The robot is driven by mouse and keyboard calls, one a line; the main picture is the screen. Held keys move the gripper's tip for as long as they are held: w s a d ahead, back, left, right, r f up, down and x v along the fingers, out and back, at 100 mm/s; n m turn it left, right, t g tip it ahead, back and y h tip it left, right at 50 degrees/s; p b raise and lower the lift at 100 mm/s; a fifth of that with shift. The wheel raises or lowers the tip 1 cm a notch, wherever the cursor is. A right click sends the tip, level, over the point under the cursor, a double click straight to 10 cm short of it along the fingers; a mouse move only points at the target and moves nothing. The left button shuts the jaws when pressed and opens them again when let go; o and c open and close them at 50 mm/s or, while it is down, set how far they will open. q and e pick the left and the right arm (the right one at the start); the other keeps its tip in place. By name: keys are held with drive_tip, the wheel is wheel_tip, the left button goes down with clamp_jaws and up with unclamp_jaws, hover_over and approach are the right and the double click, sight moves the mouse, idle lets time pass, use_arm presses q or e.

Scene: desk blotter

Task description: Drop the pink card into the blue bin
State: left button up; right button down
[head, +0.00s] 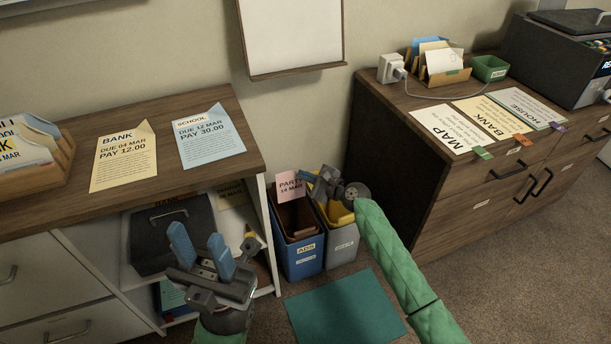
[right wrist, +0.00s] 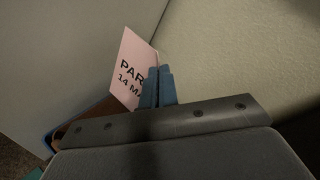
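The pink card (head: 289,187), lettered "PAR… 14 MAR", is upright over the open top of the blue bin (head: 301,259). My right gripper (head: 313,180) is at the card's right edge, with its fingers shut on it. In the right wrist view the pink card (right wrist: 131,68) meets the closed blue fingertips (right wrist: 158,88), which hide its right edge. The bin's rim shows just below the card. My left gripper (head: 202,252) is open and empty, in front of the left desk's shelf.
A grey bin (head: 342,246) with something yellow inside stands right beside the blue bin. The bins sit between the left desk (head: 220,130) and the wooden cabinet (head: 400,180). A green mat (head: 345,308) lies on the floor in front.

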sight(297, 192)
drive_tip(key=shift+f+b, duration=3.1)
drive_tip(key=shift+f, duration=1.8)
drive_tip(key=c, duration=1.6)
unclamp_jaws()
